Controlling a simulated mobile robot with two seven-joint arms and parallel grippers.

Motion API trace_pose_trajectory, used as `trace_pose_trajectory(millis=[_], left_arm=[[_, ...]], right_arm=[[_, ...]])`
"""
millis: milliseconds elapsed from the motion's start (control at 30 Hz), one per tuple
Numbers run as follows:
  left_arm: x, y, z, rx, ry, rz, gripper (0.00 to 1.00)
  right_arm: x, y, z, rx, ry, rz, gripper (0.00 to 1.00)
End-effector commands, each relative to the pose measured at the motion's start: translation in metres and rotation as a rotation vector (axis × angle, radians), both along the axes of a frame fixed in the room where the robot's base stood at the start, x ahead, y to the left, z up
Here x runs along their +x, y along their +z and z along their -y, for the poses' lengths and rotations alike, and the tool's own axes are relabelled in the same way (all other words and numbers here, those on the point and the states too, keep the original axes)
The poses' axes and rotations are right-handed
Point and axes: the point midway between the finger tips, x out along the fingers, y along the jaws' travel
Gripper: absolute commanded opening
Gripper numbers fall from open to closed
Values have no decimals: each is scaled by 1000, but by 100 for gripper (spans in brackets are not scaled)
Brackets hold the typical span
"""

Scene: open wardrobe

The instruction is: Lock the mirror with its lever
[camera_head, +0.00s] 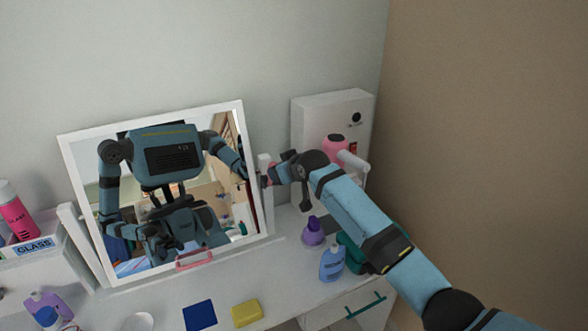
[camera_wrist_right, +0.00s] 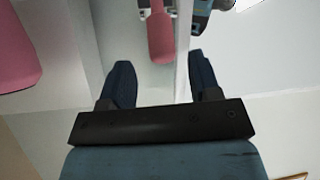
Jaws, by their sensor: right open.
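The white-framed mirror (camera_head: 66,152) stands tilted on the counter against the wall. A pink handle (camera_head: 193,259) is at its lower edge. The pink lever (camera_wrist_right: 160,38) shows in the right wrist view, by the mirror's side edge. My right gripper (camera_head: 268,179) is at the mirror's right edge, and it also shows in the wrist view (camera_wrist_right: 160,64). It is open, and the lever's rounded end lies ahead of and roughly between its fingertips. I cannot tell whether they touch. My left gripper shows only as part of my reflection, not directly.
A white box (camera_head: 305,125) stands right of the mirror, behind my right arm. Purple (camera_head: 313,236) and blue (camera_head: 332,263) bottles stand below that arm. A blue cloth (camera_head: 199,316) and yellow sponge (camera_head: 247,313) lie in front. A GLASS box (camera_head: 34,246) is at left.

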Motion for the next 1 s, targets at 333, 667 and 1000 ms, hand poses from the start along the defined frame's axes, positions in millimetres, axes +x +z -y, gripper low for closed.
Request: trace_pose_trajectory(millis=[333,667,1000], left_arm=[[-1,-8,0,-1,-1,-4,82],[0,-7,1,-2,-2,-2,82],[3,-4,1,-2,-3,6,82]], right_arm=[[-42,30,25,1,0,1,57],[-51,37,29,0,-1,-1,57],[-51,36,29,0,1,0,57]])
